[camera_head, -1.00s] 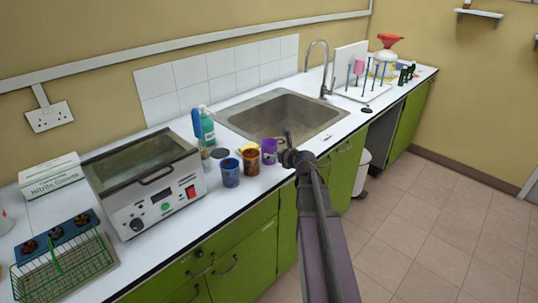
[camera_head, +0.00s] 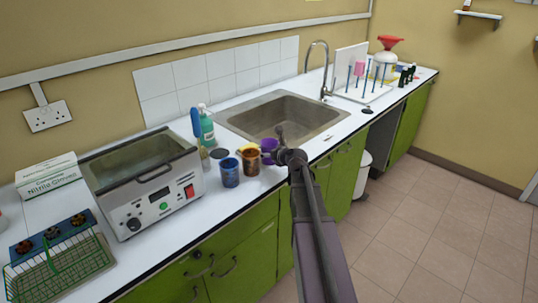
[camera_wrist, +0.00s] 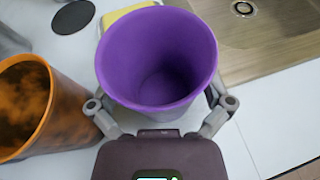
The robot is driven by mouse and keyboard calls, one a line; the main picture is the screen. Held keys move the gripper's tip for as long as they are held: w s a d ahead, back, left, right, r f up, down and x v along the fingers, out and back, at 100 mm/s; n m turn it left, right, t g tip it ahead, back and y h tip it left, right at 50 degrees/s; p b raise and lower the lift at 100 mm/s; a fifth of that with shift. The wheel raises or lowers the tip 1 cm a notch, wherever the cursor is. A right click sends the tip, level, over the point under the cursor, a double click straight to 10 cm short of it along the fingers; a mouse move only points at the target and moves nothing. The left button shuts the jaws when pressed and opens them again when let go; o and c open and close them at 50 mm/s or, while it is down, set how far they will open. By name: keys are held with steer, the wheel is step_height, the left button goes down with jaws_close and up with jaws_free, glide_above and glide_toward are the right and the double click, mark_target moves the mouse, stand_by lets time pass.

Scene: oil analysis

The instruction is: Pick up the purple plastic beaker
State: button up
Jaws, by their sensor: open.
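The purple plastic beaker (camera_head: 267,147) stands upright on the white counter in front of the sink, partly hidden by my gripper in the head view. In the wrist view the purple beaker (camera_wrist: 158,60) fills the upper middle, its mouth facing the camera, and looks empty. My gripper (camera_head: 280,135) is open, with one finger on each side of the beaker's lower wall. The fingertips are hidden behind the beaker, so I cannot tell whether they touch it.
An orange stained beaker (camera_wrist: 60,125) stands close on the left, with a blue beaker (camera_head: 230,172) beyond it. The metal sink (camera_head: 300,130) lies behind. A yellow sponge (camera_wrist: 120,14) and a dark disc (camera_wrist: 73,17) lie near. A heating bath (camera_head: 165,205) stands further left.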

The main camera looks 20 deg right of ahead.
steer(key=c, duration=0.7)
steer(key=shift+r, duration=0.15)
steer(key=shift+c, duration=0.2)
